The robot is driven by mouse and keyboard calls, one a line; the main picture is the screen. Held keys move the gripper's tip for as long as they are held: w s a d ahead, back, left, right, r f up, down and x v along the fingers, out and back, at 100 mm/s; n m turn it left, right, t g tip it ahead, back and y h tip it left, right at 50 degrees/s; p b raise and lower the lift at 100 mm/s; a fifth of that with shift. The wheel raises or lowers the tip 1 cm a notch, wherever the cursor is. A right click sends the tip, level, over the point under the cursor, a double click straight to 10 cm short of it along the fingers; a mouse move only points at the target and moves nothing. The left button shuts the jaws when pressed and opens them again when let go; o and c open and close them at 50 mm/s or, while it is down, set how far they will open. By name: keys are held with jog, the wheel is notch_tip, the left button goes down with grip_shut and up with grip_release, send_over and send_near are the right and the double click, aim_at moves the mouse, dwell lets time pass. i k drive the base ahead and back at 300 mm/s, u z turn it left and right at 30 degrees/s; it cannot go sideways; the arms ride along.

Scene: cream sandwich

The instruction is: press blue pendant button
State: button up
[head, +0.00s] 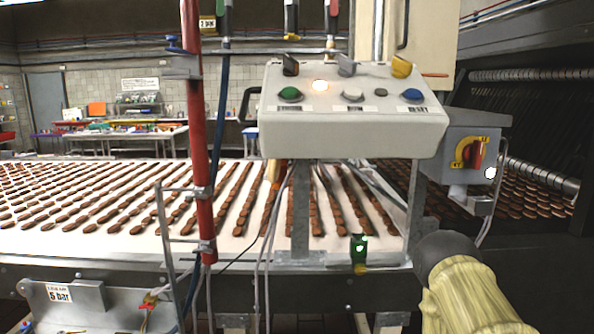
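The control pendant (350,133) is a pale grey box with a sloped top, held on a post above the conveyor. The blue button (412,95) is at the right of its button row, above a label that seems to read "RESET". A white button (352,95) is in the middle and a green button (290,93) at the left. Nothing covers the blue button. A cream, ribbed part with a dark rounded end at the lower right seems to be a link of my arm, below and right of the pendant. I see no gripper fingers.
A grey switch box with a red and yellow rotary switch (470,153) is right of the pendant. A red pole (201,150) with hoses stands at the left. The white conveyor (150,236) carries rows of brown biscuits. Dark machinery fills the right side.

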aim_at(412, 94)
jog(key=z, duration=1.75)
jog(key=k, duration=1.2)
jog(key=u, duration=1.35)
jog(key=i, duration=1)
